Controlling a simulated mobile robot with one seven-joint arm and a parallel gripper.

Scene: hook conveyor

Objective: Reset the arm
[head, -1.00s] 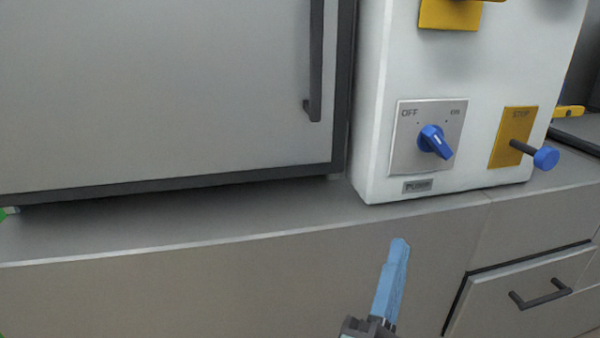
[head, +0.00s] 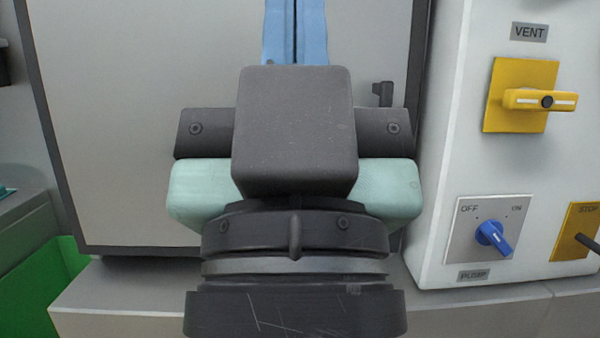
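My gripper (head: 296,30) fills the middle of the head view, seen from behind, with its dark wrist and pale green body in front of a grey door. Its two blue fingers point up and run off the top edge of the picture. They lie side by side with only a thin dark line between them. Nothing shows held in the part I see; the very tips are out of view.
The grey door (head: 140,120) has a dark handle at right. A white panel (head: 450,150) at right carries a yellow VENT handle (head: 540,99), a blue PUMP knob (head: 493,238) and a yellow STOP plate (head: 580,228). A green bin (head: 45,290) stands at lower left.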

